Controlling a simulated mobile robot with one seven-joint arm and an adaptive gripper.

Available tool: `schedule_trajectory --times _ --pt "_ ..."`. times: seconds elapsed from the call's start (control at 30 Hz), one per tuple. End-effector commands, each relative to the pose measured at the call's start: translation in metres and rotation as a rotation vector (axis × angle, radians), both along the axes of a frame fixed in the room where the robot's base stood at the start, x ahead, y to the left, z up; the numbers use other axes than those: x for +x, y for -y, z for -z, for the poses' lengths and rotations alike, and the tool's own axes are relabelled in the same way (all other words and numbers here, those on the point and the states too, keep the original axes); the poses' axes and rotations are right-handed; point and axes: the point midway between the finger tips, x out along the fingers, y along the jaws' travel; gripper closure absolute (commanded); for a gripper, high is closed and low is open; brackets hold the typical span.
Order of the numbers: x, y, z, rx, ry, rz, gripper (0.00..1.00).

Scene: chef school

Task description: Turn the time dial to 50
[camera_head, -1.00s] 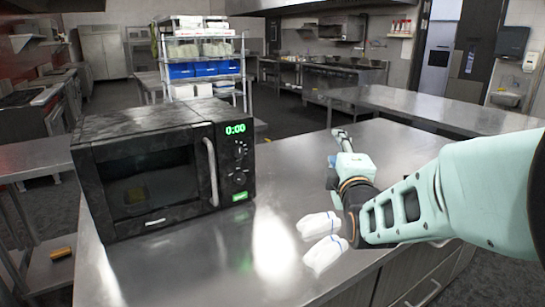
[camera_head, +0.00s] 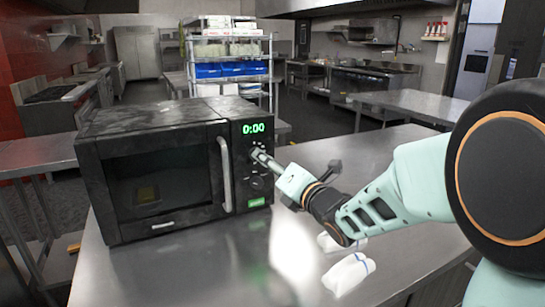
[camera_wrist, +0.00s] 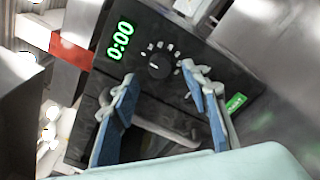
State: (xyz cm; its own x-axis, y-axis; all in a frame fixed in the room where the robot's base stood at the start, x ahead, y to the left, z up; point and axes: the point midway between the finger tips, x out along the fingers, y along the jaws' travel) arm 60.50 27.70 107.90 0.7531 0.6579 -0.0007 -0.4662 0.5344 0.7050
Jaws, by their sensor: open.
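A black microwave (camera_head: 100,165) stands on the steel counter, with its display (camera_head: 254,128) reading 0:00 in green. A round dark dial (camera_wrist: 159,65) with a white pointer line and pale marks around it shows in the wrist view. My gripper (camera_head: 257,156) is at the upper part of the control panel in the head view and covers part of it. In the wrist view my gripper (camera_wrist: 161,77) is open, with its two blue fingers either side of the dial. I cannot tell whether they touch it. A lower dial (camera_head: 257,184) sits below my gripper in the head view.
The door handle (camera_head: 225,174) stands out left of the panel. A green label (camera_head: 256,202) is under the lower dial. White wrapped items (camera_head: 348,273) lie on the counter (camera_head: 200,275) under my arm. A shelf rack (camera_head: 230,70) stands behind the microwave.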

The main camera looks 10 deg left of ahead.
Motion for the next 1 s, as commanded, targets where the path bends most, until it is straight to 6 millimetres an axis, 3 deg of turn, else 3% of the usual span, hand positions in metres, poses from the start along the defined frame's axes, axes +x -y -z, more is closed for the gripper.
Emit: schedule_trajectory --times 0.3,0.67,1.0 --pt "0.031 -0.027 0.000 0.000 -0.001 -0.001 0.58" --pt "0.034 -0.030 0.000 0.002 -0.001 0.001 0.58" --pt "0.034 -0.030 0.000 0.002 -0.001 0.001 0.94"
